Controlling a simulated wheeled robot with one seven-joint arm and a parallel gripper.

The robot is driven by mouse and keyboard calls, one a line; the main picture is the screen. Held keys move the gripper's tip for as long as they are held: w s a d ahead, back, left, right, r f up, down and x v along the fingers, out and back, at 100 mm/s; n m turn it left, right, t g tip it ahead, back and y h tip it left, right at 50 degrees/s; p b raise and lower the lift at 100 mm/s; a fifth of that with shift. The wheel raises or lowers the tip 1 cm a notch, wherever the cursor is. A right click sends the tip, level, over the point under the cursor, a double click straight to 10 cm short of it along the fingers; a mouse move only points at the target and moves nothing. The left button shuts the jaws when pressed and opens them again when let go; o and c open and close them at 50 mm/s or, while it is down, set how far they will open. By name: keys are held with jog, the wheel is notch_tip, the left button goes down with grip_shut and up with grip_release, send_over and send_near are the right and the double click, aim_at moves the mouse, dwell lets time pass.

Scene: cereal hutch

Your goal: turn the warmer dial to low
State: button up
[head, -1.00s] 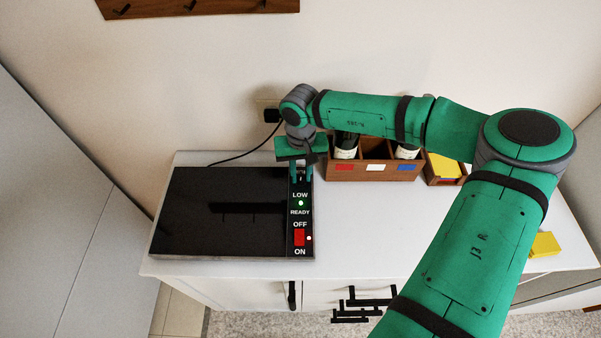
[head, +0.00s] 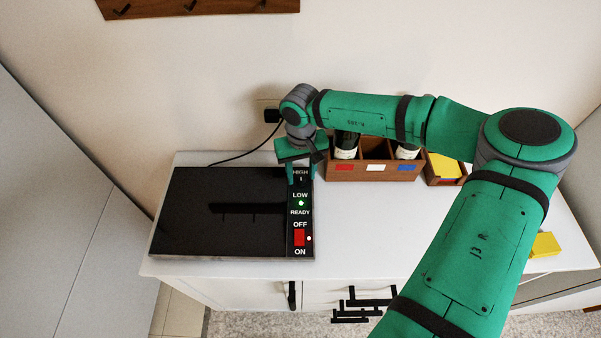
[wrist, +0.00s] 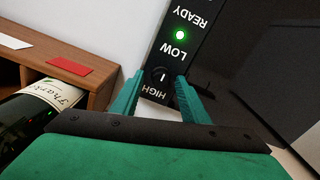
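The warmer (head: 220,240) is a flat black plate on the white cabinet top, with a control strip on its right side. Its small black dial (wrist: 159,82) sits between the words HIGH and LOW and has a short white mark. I cannot tell for sure which word the mark points to. My gripper (head: 302,183) is pointed down over the dial. In the wrist view its green fingers are open, one on each side of the dial, with gaps between. A green light (head: 301,203) glows between LOW and READY. A red OFF/ON switch (head: 299,237) is nearer the front.
A wooden box (head: 375,174) with bottles stands just right of the warmer's back end. A smaller box (head: 431,179) with a yellow item is beyond it. A yellow block (head: 544,244) lies far right. A black cord (head: 245,154) runs to the wall socket. The front middle of the top is clear.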

aim_at(301, 176)
notch_tip(301, 176, up, 11)
dwell(0.8)
jog(key=shift+f, duration=0.1)
